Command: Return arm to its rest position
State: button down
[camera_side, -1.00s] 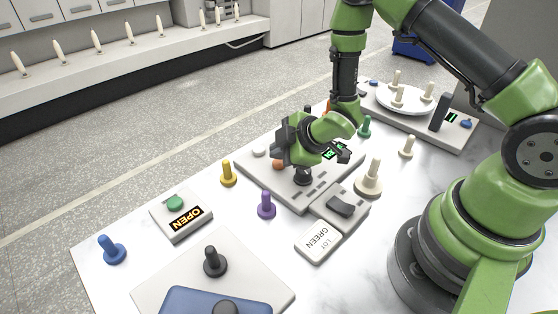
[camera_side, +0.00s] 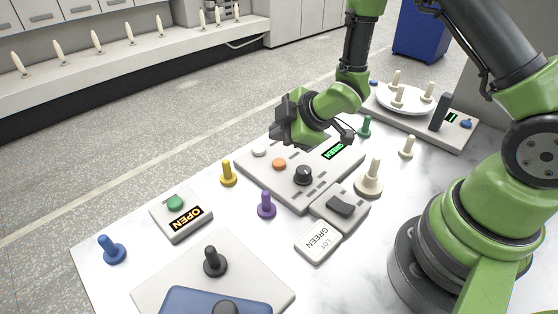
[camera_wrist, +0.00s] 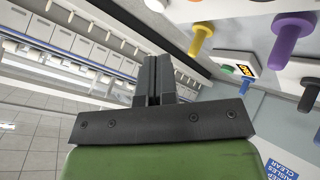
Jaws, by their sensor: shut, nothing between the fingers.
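My green arm's dark gripper (camera_side: 283,121) hangs above the far left part of the grey control panel (camera_side: 322,181), apart from it in the side view. In the wrist view my gripper (camera_wrist: 152,62) has its fingers together with nothing between them.
Yellow (camera_side: 228,174), purple (camera_side: 266,206), blue (camera_side: 112,250), green (camera_side: 365,128) and cream (camera_side: 370,180) bobbins stand around. An OPEN box (camera_side: 181,218) is at left.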

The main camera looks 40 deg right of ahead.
jog(key=s+d+r+m+h, duration=0.1)
jog(key=s+r+m, duration=0.25)
jog(key=r, duration=0.45)
jog(key=s+d+r+m+h, duration=0.1)
jog(key=s+r+m, duration=0.2)
jog(key=r+m, duration=0.35)
jog(key=s+a+r+m+g+y, duration=0.1)
jog(key=s+r+m, duration=0.1)
jog(key=s, duration=0.5)
jog(key=s+a+r+m+y, duration=0.1)
jog(key=s+a+r+m, duration=0.1)
jog(key=s+r, duration=0.3)
jog(key=shift+s+r+m+g, duration=0.35)
jog(key=shift+s+m, duration=0.35)
jog(key=shift+s, duration=0.55)
